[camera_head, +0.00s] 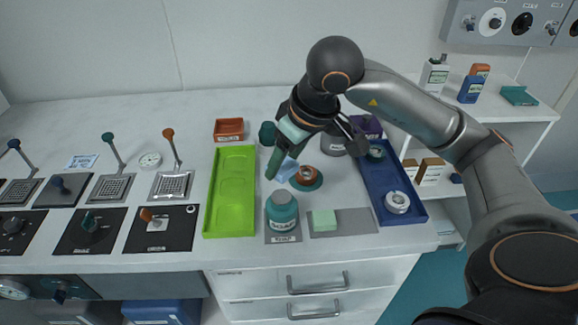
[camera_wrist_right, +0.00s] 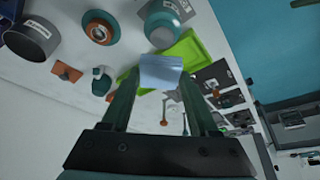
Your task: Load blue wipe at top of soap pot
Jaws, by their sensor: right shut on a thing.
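The soap pot (camera_head: 282,211) is a teal pot with a label, standing upright on a grey pad at the front of the table. It also shows at the top of the right wrist view (camera_wrist_right: 162,25). My right gripper (camera_head: 279,165) is behind and above the pot, its fingers pointing down. It is shut on the blue wipe (camera_wrist_right: 160,72), a light blue square piece held between the fingertips. The wipe (camera_head: 287,169) is partly hidden by the fingers in the head view. The wipe is apart from the pot. My left gripper is not in view.
A green tray (camera_head: 231,226) lies left of the pot. A pale green sponge (camera_head: 324,220) on a grey pad and a blue tray (camera_head: 414,211) lie to its right. A teal dish with an orange-brown ring (camera_head: 306,176) and a grey tin (camera_head: 332,147) stand behind.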

